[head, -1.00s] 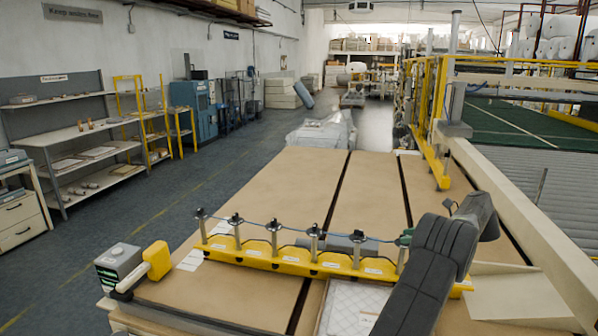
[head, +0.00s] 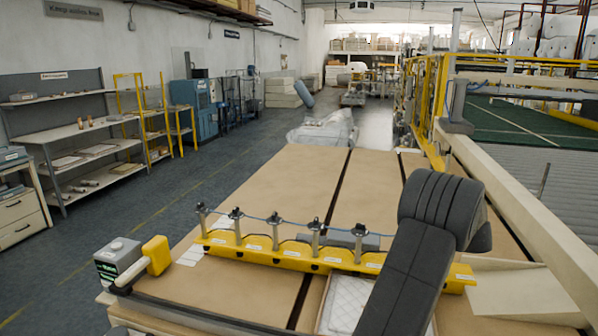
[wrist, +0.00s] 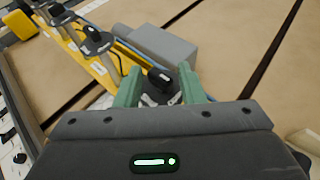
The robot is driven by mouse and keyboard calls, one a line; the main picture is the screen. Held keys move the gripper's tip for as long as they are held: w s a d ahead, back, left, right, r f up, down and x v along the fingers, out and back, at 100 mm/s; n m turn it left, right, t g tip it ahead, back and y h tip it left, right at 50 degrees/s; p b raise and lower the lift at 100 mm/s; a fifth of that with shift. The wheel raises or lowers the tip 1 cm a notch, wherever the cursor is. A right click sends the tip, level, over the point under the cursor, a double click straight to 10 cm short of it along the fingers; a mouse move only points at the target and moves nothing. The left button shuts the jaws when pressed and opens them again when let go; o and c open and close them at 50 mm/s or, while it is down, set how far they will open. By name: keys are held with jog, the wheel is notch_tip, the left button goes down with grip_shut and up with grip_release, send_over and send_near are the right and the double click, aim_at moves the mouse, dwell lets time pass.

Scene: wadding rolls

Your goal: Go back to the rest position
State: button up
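In the wrist view my gripper (wrist: 160,72) shows two green fingers standing apart. A dark knob-like part lies between or beyond them; I see no contact with either finger. In the head view my dark grey arm hides the gripper. A yellow bar (head: 318,260) with several metal posts and a thin blue line lies across the brown table (head: 290,185). The bar also shows at the upper left of the wrist view (wrist: 80,42), close to the fingers. A grey block (wrist: 160,45) lies just past the fingertips.
A tray with a white quilted piece (head: 348,302) lies near the front, partly behind my arm. A beige beam (head: 515,215) borders the table on the right. Shelves (head: 85,150) stand left across an aisle.

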jog(key=shift+a+m+t+h+b, duration=0.25)
jog(key=shift+m+h+b, duration=0.15)
jog(key=shift+m+h, duration=1)
jog(key=shift+a+m+t+h+b, duration=0.1)
jog(key=shift+m+t+h+b, duration=0.25)
jog(key=shift+m+h, duration=1.05)
jog(key=shift+a+m+t+h+b, duration=0.2)
jog(key=shift+m+h+b, duration=0.2)
jog(key=shift+m+h, duration=0.95)
jog(key=shift+s+h, duration=0.1)
jog(key=shift+h, duration=0.25)
jog(key=shift+a+r, duration=0.1)
